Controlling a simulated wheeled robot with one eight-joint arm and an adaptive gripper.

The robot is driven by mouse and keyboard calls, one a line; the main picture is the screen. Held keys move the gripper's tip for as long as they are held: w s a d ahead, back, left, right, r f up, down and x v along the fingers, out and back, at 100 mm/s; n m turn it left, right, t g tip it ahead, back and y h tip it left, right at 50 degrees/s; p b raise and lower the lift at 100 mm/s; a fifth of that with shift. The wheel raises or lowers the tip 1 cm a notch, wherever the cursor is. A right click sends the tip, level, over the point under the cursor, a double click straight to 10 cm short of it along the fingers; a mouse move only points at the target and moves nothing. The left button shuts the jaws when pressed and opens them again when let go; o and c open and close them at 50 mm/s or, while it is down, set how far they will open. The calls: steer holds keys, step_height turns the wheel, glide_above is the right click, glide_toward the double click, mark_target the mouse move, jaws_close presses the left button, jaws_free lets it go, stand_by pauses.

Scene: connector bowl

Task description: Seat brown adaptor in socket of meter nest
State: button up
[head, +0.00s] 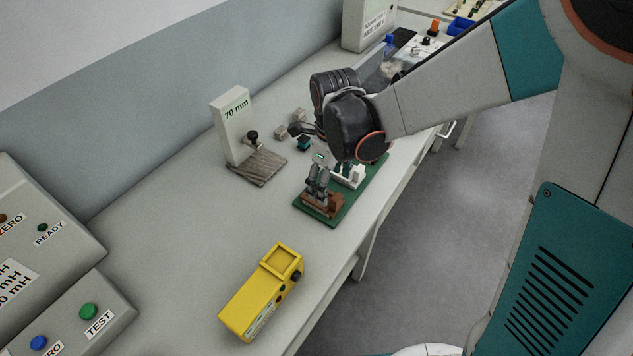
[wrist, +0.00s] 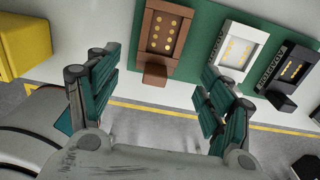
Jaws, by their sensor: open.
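The brown adaptor (head: 326,209) sits at the near end of a green board (head: 372,178). In the wrist view the brown adaptor (wrist: 148,44) shows rows of gold contacts and a small brown tab toward me. My gripper (head: 318,186) is pointing down just over it. In the wrist view my gripper (wrist: 157,68) is open, its teal-padded fingers spread to the left and right of the tab, with nothing held. I cannot tell whether a finger touches it. The yellow meter (head: 258,300), with a square raised frame at its far end, lies nearer on the bench; its socket's inside is unclear.
A white connector (wrist: 240,48) and a black connector (wrist: 290,72) sit beside the brown one on the board. A grey 70 mm stand (head: 232,125) is behind left. Grey panels with buttons (head: 88,311) fill the near left. Bare bench lies between board and meter.

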mark_target(330, 198)
steer(key=f+b, duration=0.1)
steer(key=f, duration=0.2)
steer(key=f+b, duration=0.2)
steer(key=f, duration=0.1)
steer(key=shift+s+d+f, duration=0.1)
steer(key=shift+s+f, duration=0.1)
steer(key=shift+f, duration=0.05)
steer(key=c, duration=1.3)
